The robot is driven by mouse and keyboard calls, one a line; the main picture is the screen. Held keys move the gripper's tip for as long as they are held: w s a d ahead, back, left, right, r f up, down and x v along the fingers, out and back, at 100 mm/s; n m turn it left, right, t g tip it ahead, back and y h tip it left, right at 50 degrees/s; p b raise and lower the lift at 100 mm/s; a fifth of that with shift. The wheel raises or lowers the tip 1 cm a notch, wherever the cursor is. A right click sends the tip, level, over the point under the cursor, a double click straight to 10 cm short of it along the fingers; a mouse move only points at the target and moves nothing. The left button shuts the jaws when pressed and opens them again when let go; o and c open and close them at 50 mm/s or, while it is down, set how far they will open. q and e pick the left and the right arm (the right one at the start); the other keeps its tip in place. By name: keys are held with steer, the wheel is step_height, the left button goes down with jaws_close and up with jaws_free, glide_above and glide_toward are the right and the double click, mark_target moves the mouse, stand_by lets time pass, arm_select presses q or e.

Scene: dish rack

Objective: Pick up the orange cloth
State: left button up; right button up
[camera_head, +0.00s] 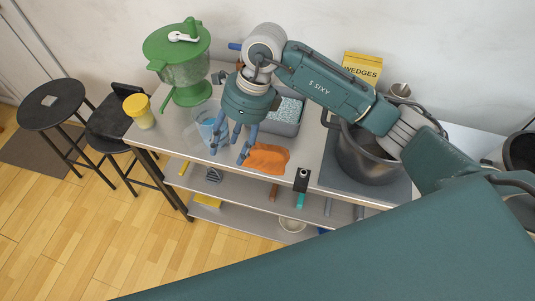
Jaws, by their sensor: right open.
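The orange cloth (268,158) lies on the table top near its front edge, right of the middle of the counter. My right gripper (228,147) hangs over the table with its fingers pointing down. It is open and holds nothing. One finger shows at the left edge of the cloth in the picture; I cannot tell whether it touches the cloth. My left gripper is not in the view.
A green-lidded container (185,70) and a yellow-lidded jar (140,112) stand left. A grey bin (283,128) sits behind the cloth. A large dark pot (365,165) and a yellow box (362,67) are right.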

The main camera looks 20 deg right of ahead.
steer(key=w+d+h, duration=0.2)
steer(key=d+h, duration=0.2)
steer(key=d, duration=0.6)
steer(key=p, duration=0.2)
glide_above(267, 152)
steer(key=shift+m, duration=0.3)
step_height(267, 152, down, 4)
steer(key=shift+s+f, duration=0.1)
steer(key=shift+f, duration=0.55)
step_height(267, 152, down, 4)
steer(key=shift+r+p, duration=0.2)
steer(key=shift+p, duration=1.05)
steer(key=shift+f, duration=0.6)
steer(key=c, duration=1.1)
